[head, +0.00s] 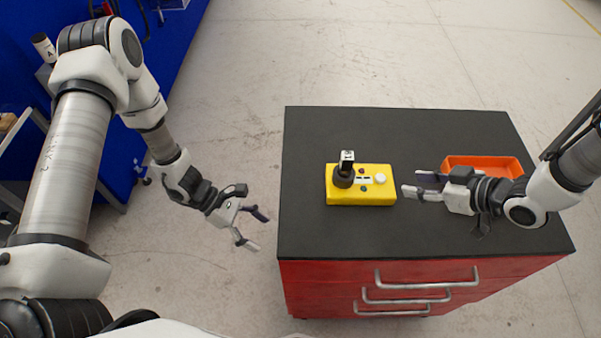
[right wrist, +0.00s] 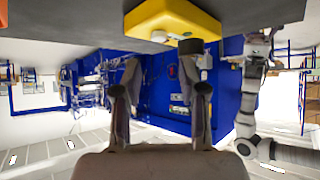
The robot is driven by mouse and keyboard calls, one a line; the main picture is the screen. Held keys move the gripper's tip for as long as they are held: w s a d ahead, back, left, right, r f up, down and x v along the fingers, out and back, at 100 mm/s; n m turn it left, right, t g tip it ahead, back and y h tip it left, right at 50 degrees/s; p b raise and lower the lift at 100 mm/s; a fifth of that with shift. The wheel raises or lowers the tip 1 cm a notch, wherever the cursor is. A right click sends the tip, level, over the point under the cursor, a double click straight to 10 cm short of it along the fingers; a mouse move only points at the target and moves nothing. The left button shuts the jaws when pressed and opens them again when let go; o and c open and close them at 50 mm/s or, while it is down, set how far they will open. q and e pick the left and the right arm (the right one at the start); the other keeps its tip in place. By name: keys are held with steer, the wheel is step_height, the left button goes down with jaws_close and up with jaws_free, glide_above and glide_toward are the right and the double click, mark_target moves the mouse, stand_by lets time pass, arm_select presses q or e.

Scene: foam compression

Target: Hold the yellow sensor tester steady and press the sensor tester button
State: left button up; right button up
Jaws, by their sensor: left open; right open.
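The yellow sensor tester (head: 361,197) lies on the black top of the red cabinet. A black cylindrical part with a white-marked top (head: 346,164) stands at its left end, and a round white button (head: 380,178) is at its right. My right gripper (head: 411,184) is open just right of the tester, fingers pointing at it, with a small gap. In the right wrist view the tester (right wrist: 172,14) shows at the top, beyond the open fingers. My left gripper (head: 256,229) is open and empty, left of the cabinet edge, apart from the tester.
An orange tray (head: 483,163) sits on the cabinet top (head: 400,128), behind and partly hidden by my right arm. The black top around the tester is otherwise clear. Red drawers with metal handles (head: 427,284) face the front. A blue structure (head: 165,60) stands at the upper left.

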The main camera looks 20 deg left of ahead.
arm_select(q)
steer(key=w+r+n+t+h, duration=0.35)
steer(key=w+r+t, duration=0.35)
steer(key=w, duration=0.6)
steer(key=m+g+h, duration=0.2)
steer(key=h, duration=0.2)
glide_toward(341, 176)
steer(key=d, duration=0.1)
steer(key=w+d, duration=0.1)
steer(key=shift+w+d+f, duration=0.2)
steer(key=shift+d+f, duration=0.15)
steer(key=shift+d, duration=0.05)
steer(key=x, duration=0.7)
steer(key=shift+d, duration=0.2)
steer(key=shift+a, duration=0.2)
arm_select(e)
steer(key=shift+s+d, duration=0.1)
steer(key=shift+d, duration=0.1)
arm_select(q)
jaws_close()
arm_select(e)
jaws_close()
arm_select(q)
steer(key=shift+s, duration=0.1)
